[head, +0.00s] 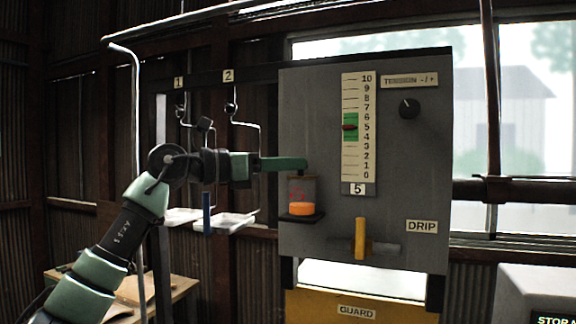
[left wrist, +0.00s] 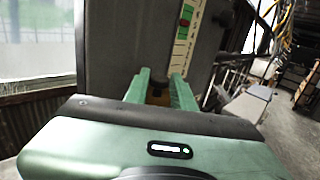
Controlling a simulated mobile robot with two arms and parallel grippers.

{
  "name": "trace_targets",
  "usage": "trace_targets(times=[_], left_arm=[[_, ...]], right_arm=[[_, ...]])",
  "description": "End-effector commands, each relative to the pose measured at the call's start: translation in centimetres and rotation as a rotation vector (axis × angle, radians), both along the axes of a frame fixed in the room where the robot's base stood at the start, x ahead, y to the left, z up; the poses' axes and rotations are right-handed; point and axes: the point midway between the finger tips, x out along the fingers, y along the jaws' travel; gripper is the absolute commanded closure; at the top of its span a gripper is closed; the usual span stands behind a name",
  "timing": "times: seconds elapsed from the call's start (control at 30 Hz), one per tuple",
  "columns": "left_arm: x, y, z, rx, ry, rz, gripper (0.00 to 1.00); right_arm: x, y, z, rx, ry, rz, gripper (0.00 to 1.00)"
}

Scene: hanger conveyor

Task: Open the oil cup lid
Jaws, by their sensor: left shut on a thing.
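The oil cup (head: 302,193) is a clear cup with orange oil in its bottom, standing on a dark bracket on the front of the grey panel. Its lid (head: 302,178) is at the cup's top, mostly covered by my gripper. My right gripper is not in view.
The grey panel (head: 315,120) carries a scale, a tension knob (head: 409,108) and a yellow drip valve handle (head: 361,239) right of the cup. Hangers (head: 231,106) with trays (head: 225,222) hang left, close behind my arm. A yellow guard (head: 320,306) is below.

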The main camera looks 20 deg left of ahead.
Motion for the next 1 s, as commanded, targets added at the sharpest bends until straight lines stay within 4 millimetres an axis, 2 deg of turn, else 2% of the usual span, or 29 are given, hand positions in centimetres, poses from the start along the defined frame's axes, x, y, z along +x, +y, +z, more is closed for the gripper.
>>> trace_targets(times=[0.27,0.6,1.0], left_arm=[[0.0,0.4,-0.2,-0.149,0.002,-0.001,1.0],[0.0,1.4,0.0,-0.458,0.013,-0.001,1.0],[0.0,2.6,0.2,-0.826,0.024,-0.004,1.0]], right_arm=[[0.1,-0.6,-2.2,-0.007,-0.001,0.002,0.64],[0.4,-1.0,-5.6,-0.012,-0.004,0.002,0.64],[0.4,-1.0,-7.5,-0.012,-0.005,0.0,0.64]])
